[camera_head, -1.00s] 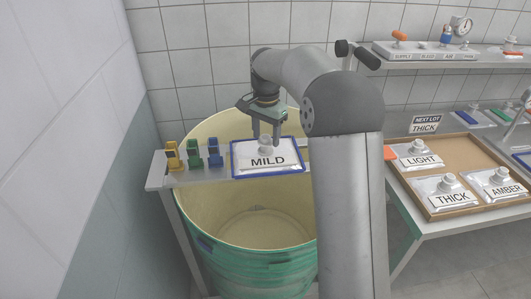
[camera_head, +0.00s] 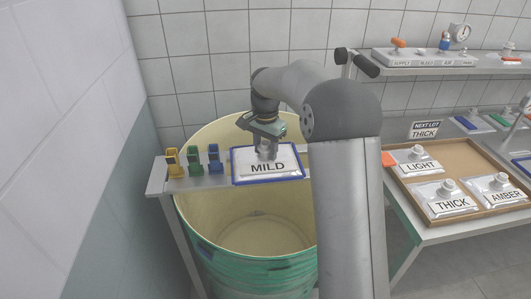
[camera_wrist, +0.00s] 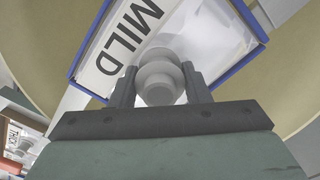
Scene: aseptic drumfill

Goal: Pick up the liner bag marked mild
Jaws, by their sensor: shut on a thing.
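The liner bag marked MILD (camera_head: 252,167) lies flat in a blue-rimmed holder (camera_head: 268,181) on the shelf across the drum. Its pale round spout stands up from the bag's middle. My gripper (camera_head: 267,152) is directly above the bag, its fingers down at the spout. In the wrist view the two dark fingers (camera_wrist: 158,90) stand on either side of the spout (camera_wrist: 160,78) and are shut on it. The MILD label (camera_wrist: 128,35) also shows there. The bag still appears to rest in the holder.
Yellow (camera_head: 173,162), green (camera_head: 194,161) and blue (camera_head: 214,158) clips stand left of the bag. The green drum (camera_head: 250,265) is open below. A tray (camera_head: 450,160) at right holds bags marked LIGHT, THICK and AMBER. A sign (camera_head: 424,129) reads NEXT LOT THICK.

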